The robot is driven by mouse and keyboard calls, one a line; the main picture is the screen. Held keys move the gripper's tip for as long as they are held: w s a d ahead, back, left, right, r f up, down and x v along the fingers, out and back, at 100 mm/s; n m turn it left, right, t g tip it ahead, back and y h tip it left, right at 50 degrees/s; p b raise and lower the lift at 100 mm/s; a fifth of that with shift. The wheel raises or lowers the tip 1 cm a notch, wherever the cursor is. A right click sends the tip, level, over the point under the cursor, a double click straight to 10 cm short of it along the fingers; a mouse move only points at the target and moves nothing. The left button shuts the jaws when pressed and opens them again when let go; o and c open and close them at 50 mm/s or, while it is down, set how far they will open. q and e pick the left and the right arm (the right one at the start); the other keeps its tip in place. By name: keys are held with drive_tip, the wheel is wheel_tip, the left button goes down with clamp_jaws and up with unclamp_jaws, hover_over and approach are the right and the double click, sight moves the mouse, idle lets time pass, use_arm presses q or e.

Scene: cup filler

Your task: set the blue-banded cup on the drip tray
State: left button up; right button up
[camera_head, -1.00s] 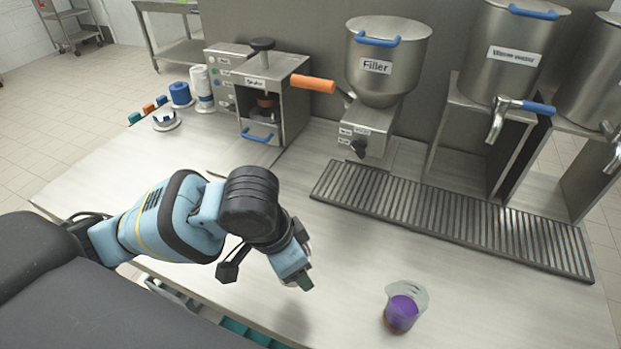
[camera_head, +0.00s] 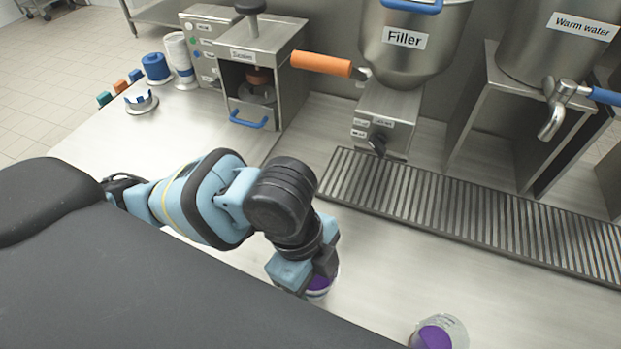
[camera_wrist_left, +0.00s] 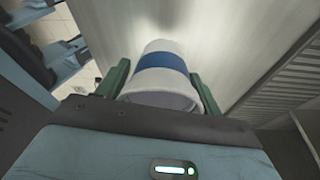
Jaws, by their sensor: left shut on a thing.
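The blue-banded cup, white with a blue band (camera_wrist_left: 162,62), is between the two green fingers of my left gripper (camera_wrist_left: 160,85) in the left wrist view. The gripper is shut on it. In the head view my left gripper (camera_head: 318,270) is over the bare counter, in front of the drip tray; only a small part of the cup (camera_head: 320,284) shows, the rest hidden by the gripper. The dark slatted drip tray (camera_head: 440,200) lies on the counter below the filler and to the right, with no cup seen on it. My right gripper is not in view.
A clear cup with purple contents (camera_head: 437,333) stands on the counter near the front edge. The filler (camera_head: 400,60) and its spout unit (camera_head: 387,118) stand behind the tray. A warm water tap (camera_head: 556,110) is right.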

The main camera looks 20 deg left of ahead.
use_arm(q)
drive_tip(key=shift+w+a, duration=0.1)
drive_tip(key=shift+w, duration=0.15)
drive_tip(key=w+a, duration=0.2)
drive_tip(key=w, duration=0.2)
drive_tip(key=w+a+f, duration=0.1)
drive_tip(key=w+a, duration=0.1)
drive_tip(key=w, duration=0.2)
drive_tip(key=w+a+b, duration=0.1)
drive_tip(key=w+a, duration=0.1)
drive_tip(key=w, duration=0.1)
drive_tip(key=shift+w+a+f, duration=0.15)
drive_tip(key=shift+w+a, duration=0.15)
drive_tip(key=shift+w, duration=0.1)
drive_tip(key=shift+w+a, duration=0.25)
drive_tip(key=shift+w, duration=0.15)
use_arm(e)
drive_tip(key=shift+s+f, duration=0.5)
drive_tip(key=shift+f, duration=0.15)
use_arm(q)
drive_tip(key=shift+w, duration=0.1)
drive_tip(key=shift+w+a, duration=0.2)
drive_tip(key=shift+w, duration=0.05)
drive_tip(key=shift+f, duration=1.8)
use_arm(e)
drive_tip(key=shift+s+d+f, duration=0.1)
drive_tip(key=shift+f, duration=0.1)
use_arm(q)
drive_tip(key=shift+f, duration=0.15)
